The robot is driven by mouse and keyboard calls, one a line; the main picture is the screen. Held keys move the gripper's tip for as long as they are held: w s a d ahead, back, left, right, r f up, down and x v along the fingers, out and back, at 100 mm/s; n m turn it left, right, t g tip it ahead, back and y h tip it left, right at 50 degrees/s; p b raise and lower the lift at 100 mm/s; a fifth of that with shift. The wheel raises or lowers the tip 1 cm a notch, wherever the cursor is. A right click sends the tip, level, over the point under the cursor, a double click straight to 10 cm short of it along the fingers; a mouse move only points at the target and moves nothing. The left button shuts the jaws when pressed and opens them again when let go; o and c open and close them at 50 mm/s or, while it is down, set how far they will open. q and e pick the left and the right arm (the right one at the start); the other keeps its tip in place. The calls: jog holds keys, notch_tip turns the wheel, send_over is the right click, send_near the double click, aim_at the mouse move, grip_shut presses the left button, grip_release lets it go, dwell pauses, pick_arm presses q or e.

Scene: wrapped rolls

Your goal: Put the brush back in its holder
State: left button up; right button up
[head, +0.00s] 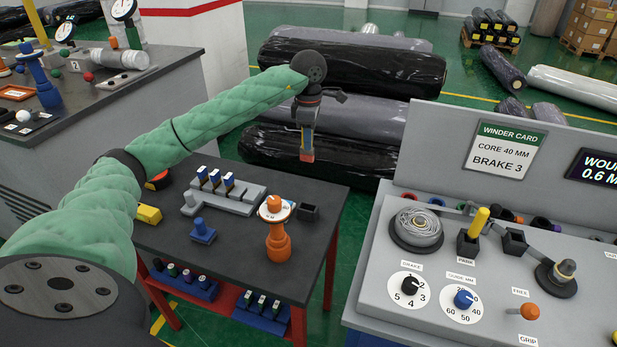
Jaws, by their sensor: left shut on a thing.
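My left gripper (309,112) points down at the end of the green arm, above the far right part of the dark cart. It is shut on what looks like the brush (307,149), a narrow upright piece with a dark and yellow upper part and a red lower end. The jaws hide its top. A small open black box (307,212), which may be the holder, stands on the cart's right edge, below the brush and apart from it. My right gripper is not in view.
The dark cart (245,170) also bears an orange stand (276,240), a grey block with several blue-and-white pieces (228,190) and a blue piece (203,232). The grey console (385,300) stands to the right, beyond a gap. Black wrapped rolls (350,65) lie behind.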

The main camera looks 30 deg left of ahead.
pick_arm(q)
notch_tip(320, 180, down, 16)
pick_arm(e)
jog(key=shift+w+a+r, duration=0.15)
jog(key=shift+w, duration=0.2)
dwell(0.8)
pick_arm(q)
jog(key=shift+b, duration=0.3)
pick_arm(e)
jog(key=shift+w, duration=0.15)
pick_arm(q)
jog(key=shift+b, duration=0.3)
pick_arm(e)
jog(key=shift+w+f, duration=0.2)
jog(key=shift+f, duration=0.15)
pick_arm(q)
jog(key=shift+d, duration=0.1)
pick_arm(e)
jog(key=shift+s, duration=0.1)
pick_arm(q)
jog(key=shift+b, duration=0.45)
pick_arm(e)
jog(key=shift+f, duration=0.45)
pick_arm(q)
jog(key=shift+f+b, duration=2.8)
jog(key=shift+f, duration=0.4)
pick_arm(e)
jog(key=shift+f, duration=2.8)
